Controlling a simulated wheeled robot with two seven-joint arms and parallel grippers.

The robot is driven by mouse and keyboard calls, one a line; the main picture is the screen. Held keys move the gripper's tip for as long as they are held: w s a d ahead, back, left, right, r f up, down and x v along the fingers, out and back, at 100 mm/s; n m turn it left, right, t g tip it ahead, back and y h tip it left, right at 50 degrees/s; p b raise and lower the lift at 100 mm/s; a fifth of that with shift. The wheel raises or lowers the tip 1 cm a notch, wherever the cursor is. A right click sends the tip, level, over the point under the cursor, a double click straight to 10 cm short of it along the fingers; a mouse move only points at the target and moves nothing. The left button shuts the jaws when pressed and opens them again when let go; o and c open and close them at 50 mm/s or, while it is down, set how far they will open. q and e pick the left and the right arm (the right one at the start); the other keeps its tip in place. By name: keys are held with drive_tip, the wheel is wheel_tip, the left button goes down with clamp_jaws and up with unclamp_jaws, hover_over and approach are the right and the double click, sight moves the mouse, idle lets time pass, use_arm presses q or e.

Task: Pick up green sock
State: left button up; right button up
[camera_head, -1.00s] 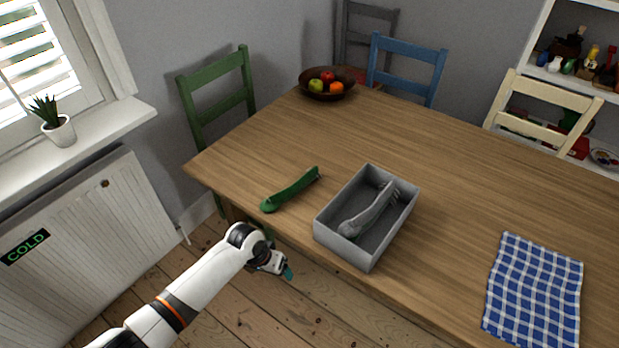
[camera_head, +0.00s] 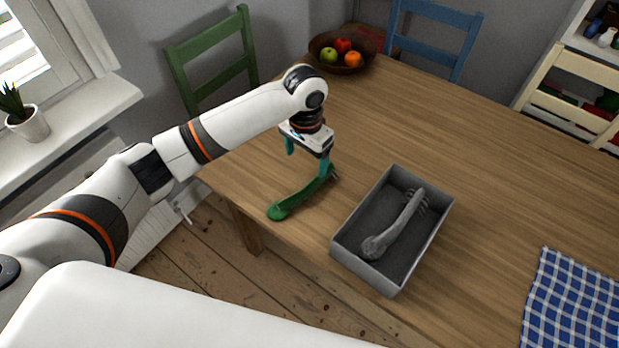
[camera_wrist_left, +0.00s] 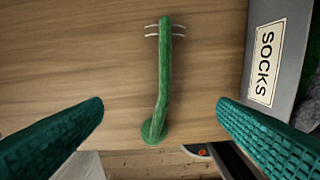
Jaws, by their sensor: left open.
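The green sock (camera_head: 295,201) lies on the wooden table near its front left edge, left of the grey box. In the left wrist view the sock (camera_wrist_left: 163,75) lies lengthwise, centred between my two teal fingers. My left gripper (camera_head: 307,160) is open and points down above the far end of the sock, with nothing between its fingers. In the wrist view the fingers (camera_wrist_left: 160,120) stand wide apart on either side of the sock. The head view does not show clearly how high the fingertips are. My right gripper is not in view.
A grey box (camera_head: 349,250) holds a grey sock (camera_head: 395,228); its label reads SOCKS in the wrist view (camera_wrist_left: 264,62). A fruit bowl (camera_head: 341,62) stands at the back, and a blue checked cloth (camera_head: 572,300) lies at the right. The middle of the table is clear.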

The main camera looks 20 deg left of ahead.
use_arm(q)
hover_over(306, 191)
wheel_tip(306, 191, down, 5)
drive_tip(key=shift+w+f, duration=0.1)
drive_tip(key=shift+w+f+p, duration=0.1)
drive_tip(key=shift+f+p, duration=0.2)
drive_tip(key=shift+f, duration=0.3)
drive_tip(key=f, duration=0.3)
drive_tip(key=shift+s+f, duration=0.25)
drive_tip(key=shift+f, duration=0.6)
drive_tip(key=c, duration=1.1)
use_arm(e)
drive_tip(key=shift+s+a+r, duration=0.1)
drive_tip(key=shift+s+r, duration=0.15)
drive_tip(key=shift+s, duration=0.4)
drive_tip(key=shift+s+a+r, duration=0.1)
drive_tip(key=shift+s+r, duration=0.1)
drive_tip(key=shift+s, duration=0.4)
